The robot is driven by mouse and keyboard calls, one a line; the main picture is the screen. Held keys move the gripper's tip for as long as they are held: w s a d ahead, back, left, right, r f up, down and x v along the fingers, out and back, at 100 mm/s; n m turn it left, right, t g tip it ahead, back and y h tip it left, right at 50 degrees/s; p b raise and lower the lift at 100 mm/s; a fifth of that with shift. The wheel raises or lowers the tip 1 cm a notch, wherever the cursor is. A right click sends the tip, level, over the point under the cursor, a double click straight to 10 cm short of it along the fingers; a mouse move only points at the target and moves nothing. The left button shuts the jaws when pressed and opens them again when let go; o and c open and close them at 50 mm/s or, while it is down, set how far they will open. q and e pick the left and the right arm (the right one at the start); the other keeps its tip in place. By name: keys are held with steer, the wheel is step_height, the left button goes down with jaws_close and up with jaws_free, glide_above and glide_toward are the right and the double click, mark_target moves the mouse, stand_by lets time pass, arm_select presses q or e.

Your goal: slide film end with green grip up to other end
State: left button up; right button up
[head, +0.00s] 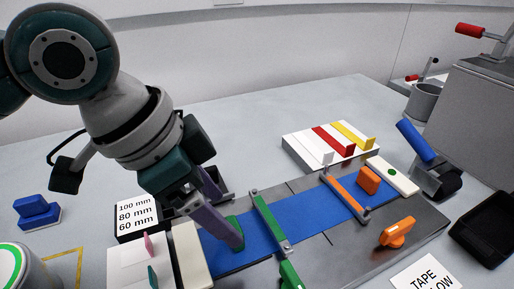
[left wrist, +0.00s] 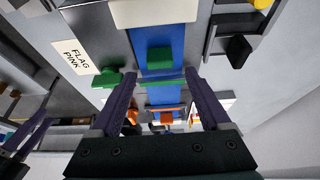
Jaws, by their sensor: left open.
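A blue film strip (head: 310,219) lies along a dark grey board. The green grip (head: 236,230) stands on its left end and also shows in the left wrist view (left wrist: 160,59). An orange grip (head: 368,180) stands near the strip's other end. My left gripper (head: 230,222) is open, its purple fingers low over the left end. In the head view one finger partly hides the green grip. In the left wrist view (left wrist: 160,78) the grip appears between and just beyond the fingertips. Purple parts at that view's left edge look like my right gripper (left wrist: 28,138), cut off by the edge.
A green bar (head: 265,216) with a green handle and an orange bar (head: 343,192) with an orange handle cross the film. A cream block (head: 190,255) lies at the left end, a cream strip (head: 390,176) at the right. A white block (head: 305,150) with coloured strips stands behind.

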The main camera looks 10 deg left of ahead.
arm_select(q)
steer(key=v, duration=0.5)
steer(key=shift+a+r+p, duration=0.15)
steer(key=shift+r+p, duration=0.15)
steer(key=shift+r, duration=0.05)
